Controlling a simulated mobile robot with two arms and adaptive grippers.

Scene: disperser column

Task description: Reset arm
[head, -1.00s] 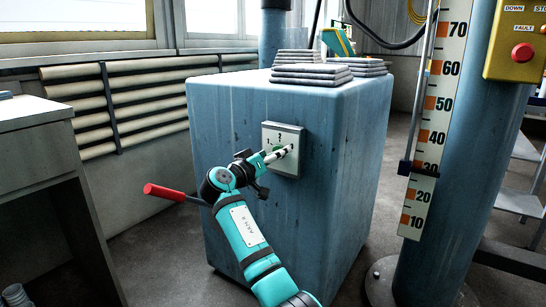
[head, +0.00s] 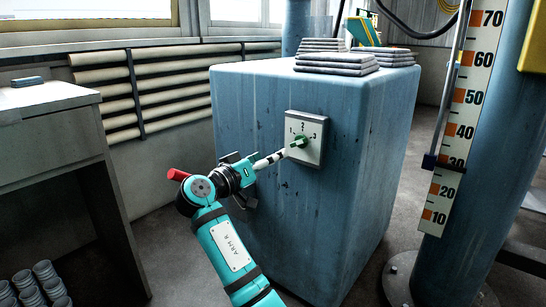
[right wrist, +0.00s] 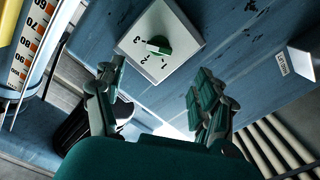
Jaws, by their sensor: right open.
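My right arm, marked ARM R, reaches up from the bottom of the head view. Its gripper (head: 280,156) is open and empty, just in front of and left of the green knob (head: 299,142). The knob sits on a grey switch plate (head: 318,153) numbered 1, 2, 3 on the blue cabinet (head: 257,107). In the right wrist view the two fingers of the gripper (right wrist: 155,82) are spread apart, with the knob (right wrist: 158,46) beyond them and clear of both. My left gripper is in neither view.
A red-handled lever (head: 178,175) shows behind the arm at left. Grey folded stacks (head: 337,62) lie on the cabinet. A blue column (head: 455,205) with a numbered scale (head: 465,125) stands right. A desk (head: 45,97) with cups (head: 42,280) below is at left.

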